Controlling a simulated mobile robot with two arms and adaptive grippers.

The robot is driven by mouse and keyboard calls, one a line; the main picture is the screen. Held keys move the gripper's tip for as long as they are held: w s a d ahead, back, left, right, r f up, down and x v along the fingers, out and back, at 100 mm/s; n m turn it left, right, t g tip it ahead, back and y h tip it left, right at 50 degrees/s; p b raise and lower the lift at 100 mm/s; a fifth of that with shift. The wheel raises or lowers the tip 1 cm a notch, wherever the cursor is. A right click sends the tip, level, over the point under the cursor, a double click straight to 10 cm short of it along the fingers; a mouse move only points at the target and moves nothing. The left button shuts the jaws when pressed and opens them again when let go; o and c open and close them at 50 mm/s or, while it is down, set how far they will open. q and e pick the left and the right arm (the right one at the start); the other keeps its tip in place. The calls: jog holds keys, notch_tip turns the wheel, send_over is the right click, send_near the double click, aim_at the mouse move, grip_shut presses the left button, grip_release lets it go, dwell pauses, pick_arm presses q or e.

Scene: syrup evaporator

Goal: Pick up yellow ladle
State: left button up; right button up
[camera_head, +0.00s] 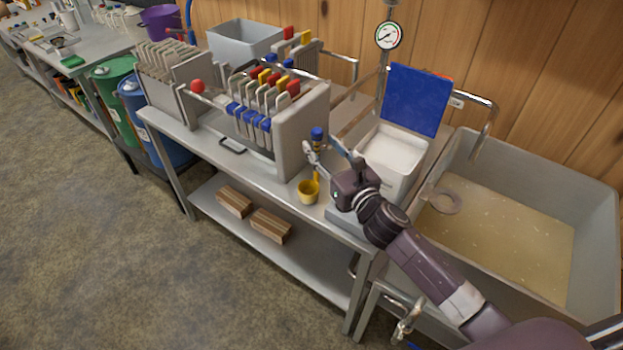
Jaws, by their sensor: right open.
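The yellow ladle (308,191) is at the front edge of the metal table, just right of the plate press. Its cup faces up and a short yellow piece of handle rises behind it. My right gripper (322,147) is open, with its arm coming in from the lower right. Its fingers point away towards the back, above and slightly right of the ladle's cup. The upper handle is partly hidden by the gripper, and I cannot tell whether the fingers touch it. My left gripper is not in view.
The plate press (302,130) stands close to the left of the gripper. A white container (392,160) with a blue panel (413,98) is on the right, beside a large grey tub (590,205) of liquid. Wooden blocks (270,225) lie on the lower shelf. Floor in front is clear.

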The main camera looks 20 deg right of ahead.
aim_at(318, 142)
jog(key=w, duration=0.2)
jog(key=shift+w+a, duration=0.2)
jog(key=shift+w, duration=0.15)
jog(key=shift+w+f, duration=0.1)
jog(key=shift+w, duration=0.25)
jog(key=c, duration=0.7)
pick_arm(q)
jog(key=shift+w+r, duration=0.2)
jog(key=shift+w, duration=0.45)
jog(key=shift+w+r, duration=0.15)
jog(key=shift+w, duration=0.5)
pick_arm(e)
grip_shut()
